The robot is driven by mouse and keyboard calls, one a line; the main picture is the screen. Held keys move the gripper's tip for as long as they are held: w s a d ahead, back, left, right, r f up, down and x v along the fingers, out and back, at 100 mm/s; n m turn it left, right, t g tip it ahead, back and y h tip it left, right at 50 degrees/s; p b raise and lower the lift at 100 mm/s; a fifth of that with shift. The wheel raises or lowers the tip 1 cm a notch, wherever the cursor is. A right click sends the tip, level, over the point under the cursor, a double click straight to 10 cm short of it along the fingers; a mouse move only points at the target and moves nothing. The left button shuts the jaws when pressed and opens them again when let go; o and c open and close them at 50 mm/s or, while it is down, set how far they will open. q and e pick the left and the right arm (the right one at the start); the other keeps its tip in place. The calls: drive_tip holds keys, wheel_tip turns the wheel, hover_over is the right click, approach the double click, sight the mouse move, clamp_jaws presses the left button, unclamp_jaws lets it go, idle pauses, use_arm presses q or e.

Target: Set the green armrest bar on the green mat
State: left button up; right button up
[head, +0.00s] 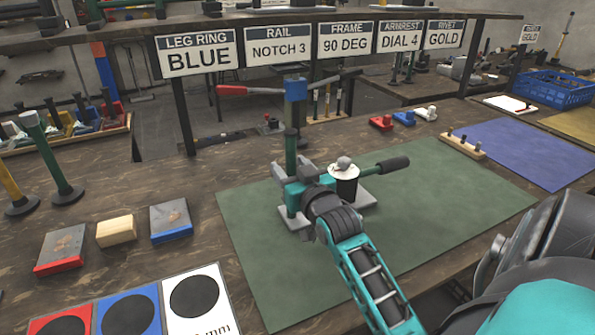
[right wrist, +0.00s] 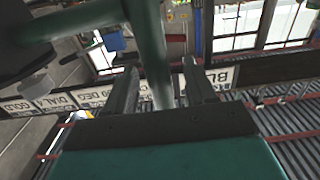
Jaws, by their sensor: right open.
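The green armrest bar (head: 365,170) with its black grip sticks out to the right from a fixture with a white-topped black dial (head: 345,180), above the green mat (head: 425,195). The fixture's grey base stands on the mat. A green upright tube (head: 291,155) rises at the fixture's left, below a blue block. My right gripper (head: 293,180) is open at this tube. In the right wrist view a green tube (right wrist: 150,50) passes between or just beyond its spread fingers (right wrist: 158,88); contact cannot be told. My left gripper is out of view.
A red lever with a blue block (head: 295,89) stands over the mat's far edge. A wooden block with pegs (head: 463,146) lies at the mat's right edge, beside a blue mat (head: 535,150).

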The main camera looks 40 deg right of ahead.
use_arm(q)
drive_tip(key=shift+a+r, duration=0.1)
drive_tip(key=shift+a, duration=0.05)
use_arm(e)
drive_tip(key=v, duration=1.2)
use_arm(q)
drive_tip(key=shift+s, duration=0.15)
